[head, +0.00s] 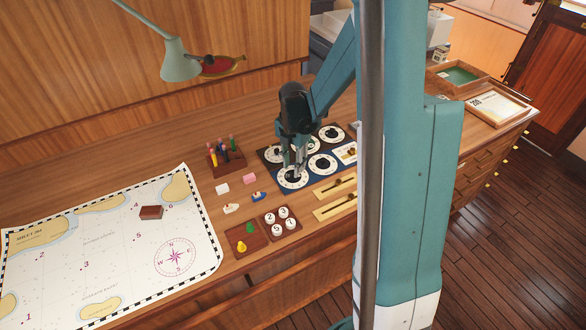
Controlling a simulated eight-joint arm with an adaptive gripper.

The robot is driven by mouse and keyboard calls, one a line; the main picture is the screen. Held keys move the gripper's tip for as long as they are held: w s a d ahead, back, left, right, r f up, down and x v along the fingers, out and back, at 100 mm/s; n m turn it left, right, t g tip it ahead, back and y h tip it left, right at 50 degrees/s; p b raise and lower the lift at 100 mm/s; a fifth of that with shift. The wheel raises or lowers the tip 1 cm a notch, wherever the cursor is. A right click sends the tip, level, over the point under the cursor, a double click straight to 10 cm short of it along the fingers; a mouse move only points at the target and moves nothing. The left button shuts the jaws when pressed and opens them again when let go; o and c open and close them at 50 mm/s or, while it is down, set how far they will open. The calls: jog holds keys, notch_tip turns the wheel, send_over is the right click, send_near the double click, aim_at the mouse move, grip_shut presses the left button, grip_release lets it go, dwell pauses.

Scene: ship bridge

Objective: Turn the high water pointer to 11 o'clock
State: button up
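A panel of several round white dials with dark pointers lies flat on the desk, on black and blue plates. The front-left dial (286,185) is on a blue plate, and another blue-plate dial (322,165) is to its right. The labels are too small to read, so I cannot tell which dial is high water. My gripper (294,172) points down over the front-left dial, at or just above its middle. It hides that dial's pointer and part of the dials behind. I cannot tell whether the fingers are open or shut, or touching the pointer.
Small blocks and toy boats (231,208), a pen holder (227,161) and wooden trays (242,238) lie to the left. A chart (105,255) covers the left desk. A lamp (179,62) hangs at the upper left.

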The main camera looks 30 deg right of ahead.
jog(key=shift+f, duration=1.05)
jog(key=c, duration=0.9)
